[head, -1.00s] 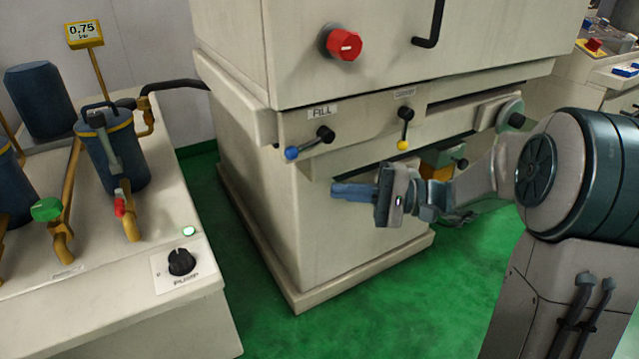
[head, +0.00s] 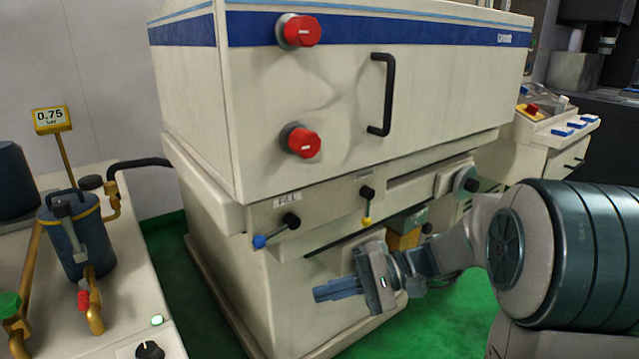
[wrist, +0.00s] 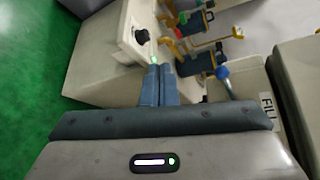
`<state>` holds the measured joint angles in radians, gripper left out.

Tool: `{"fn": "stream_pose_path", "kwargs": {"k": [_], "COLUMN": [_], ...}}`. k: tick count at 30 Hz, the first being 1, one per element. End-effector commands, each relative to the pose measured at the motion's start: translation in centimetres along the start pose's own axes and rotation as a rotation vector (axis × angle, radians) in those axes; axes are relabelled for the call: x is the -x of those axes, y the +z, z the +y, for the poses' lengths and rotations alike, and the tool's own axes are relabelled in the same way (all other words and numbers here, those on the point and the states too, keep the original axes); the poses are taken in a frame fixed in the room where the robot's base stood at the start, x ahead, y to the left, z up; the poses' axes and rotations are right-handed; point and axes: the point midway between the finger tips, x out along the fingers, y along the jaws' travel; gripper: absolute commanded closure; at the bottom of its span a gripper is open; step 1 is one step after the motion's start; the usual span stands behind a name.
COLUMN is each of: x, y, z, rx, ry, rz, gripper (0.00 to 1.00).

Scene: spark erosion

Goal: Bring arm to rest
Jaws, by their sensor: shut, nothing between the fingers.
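My gripper (head: 338,289) is at the end of my arm in the head view, in front of the lower body of the cream machine (head: 275,311). Its blue-grey fingers point left and are closed together, with nothing held. In the wrist view the two fingers of my gripper (wrist: 158,85) lie side by side, pointing toward the pump unit. My arm reaches in from the right of the head view, bent at the elbow, and hides part of the machine's lower right side.
The machine's front has two red knobs (head: 302,31), a black handle (head: 381,94), a blue-tipped lever (head: 277,231) and a yellow-tipped lever (head: 367,206). The pump unit (head: 118,325) stands at left. Green floor (head: 178,248) is open between them. A control desk (head: 552,130) stands behind.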

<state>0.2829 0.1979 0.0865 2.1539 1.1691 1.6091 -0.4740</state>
Motion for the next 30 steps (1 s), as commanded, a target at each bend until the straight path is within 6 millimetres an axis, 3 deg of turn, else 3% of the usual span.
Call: {"fn": "stream_pose_path", "kwargs": {"k": [1,8,15,22,30], "x": [0.0,1.8,7.4,12.0,13.3], "y": [2.5,9.3,14.0,15.9,16.1], "z": [-1.7,-1.1,-2.4,-4.8,-5.3], "rx": [-0.001,0.008,0.134,0.289,0.345], "ry": [0.102,0.575,0.989,1.217,1.276], "rz": [0.004,0.102,0.3,0.478,0.535], "gripper": [1.0,1.0,1.0,1.0,1.0]}}
